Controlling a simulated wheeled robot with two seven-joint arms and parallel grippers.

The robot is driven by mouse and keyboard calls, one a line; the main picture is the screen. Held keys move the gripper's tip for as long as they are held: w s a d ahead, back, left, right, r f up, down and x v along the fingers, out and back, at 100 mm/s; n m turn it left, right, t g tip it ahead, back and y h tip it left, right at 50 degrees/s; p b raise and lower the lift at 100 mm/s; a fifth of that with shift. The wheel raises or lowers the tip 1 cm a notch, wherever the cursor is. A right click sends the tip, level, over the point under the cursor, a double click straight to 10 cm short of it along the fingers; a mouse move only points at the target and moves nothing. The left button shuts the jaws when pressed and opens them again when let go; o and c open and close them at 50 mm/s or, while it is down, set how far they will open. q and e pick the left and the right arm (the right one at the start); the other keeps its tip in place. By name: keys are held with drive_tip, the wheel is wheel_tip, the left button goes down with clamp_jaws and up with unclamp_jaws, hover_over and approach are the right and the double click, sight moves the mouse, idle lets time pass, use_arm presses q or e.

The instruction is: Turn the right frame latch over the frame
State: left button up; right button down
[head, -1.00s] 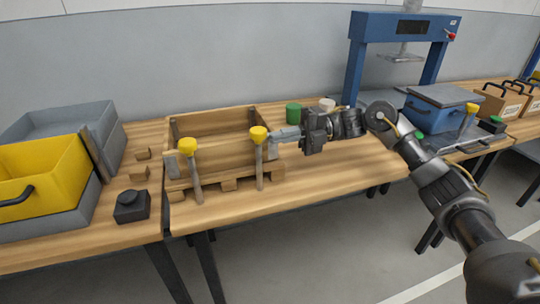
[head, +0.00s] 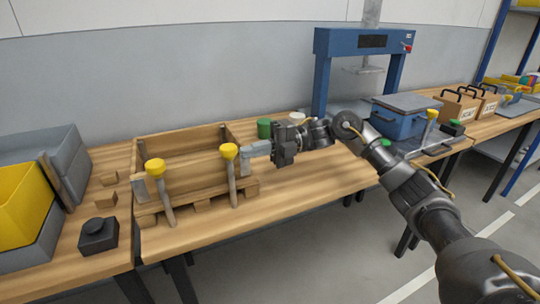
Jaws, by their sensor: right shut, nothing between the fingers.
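The wooden frame (head: 180,140) is a shallow open box on a slatted wooden base on the bench. The right frame latch (head: 232,185) is a nearly upright lever with a yellow knob (head: 229,151) at the frame's front right. The left latch (head: 165,197), with its own yellow knob, stands at the front left and leans slightly. My right gripper (head: 252,153) is shut and empty, its grey fingers just right of the right knob. I cannot tell whether they touch it. My left gripper is not in view.
Yellow (head: 22,205) and grey (head: 62,165) bins, small wooden blocks and a black device (head: 98,235) stand at left. A green cylinder (head: 264,128) stands behind my gripper. A blue press (head: 362,42) and a blue box (head: 397,122) are at right. The bench front (head: 300,192) is clear.

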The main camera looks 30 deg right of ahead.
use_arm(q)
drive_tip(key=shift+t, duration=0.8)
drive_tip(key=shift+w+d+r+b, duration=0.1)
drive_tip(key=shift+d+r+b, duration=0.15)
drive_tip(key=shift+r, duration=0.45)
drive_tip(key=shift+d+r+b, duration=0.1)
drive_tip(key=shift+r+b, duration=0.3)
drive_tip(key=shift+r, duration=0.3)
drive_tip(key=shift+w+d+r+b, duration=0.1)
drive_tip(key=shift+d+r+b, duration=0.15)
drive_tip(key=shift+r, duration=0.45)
use_arm(e)
drive_tip(key=s+d, duration=0.1)
drive_tip(key=d, duration=1.2)
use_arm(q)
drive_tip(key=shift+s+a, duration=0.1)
